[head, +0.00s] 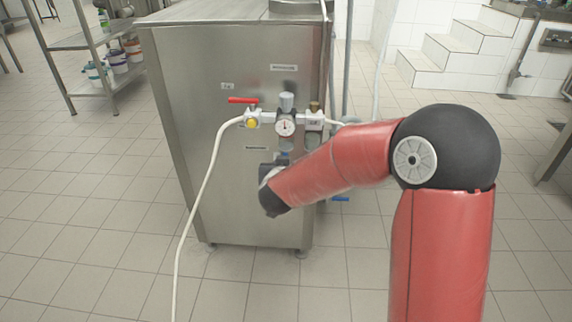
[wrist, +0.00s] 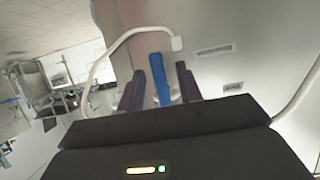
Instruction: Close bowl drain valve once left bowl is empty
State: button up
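In the wrist view a blue lever handle (wrist: 160,80) stands between the two dark fingers of my gripper (wrist: 160,88). The fingers are apart, one on each side of it. A gap shows on the right side; I cannot tell whether either finger touches the handle. The left bowl is not recognisable in either view.
The steel machine (head: 220,190) carries a red-handled valve (head: 243,100), a pressure gauge (head: 285,126) and a white hose (head: 205,185) running to the floor. A shelf rack (head: 95,40) stands at left, white steps (head: 455,50) at back right. The tiled floor around is clear.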

jog(key=shift+w+f, duration=0.25)
jog(key=shift+w, duration=0.45)
grip_shut()
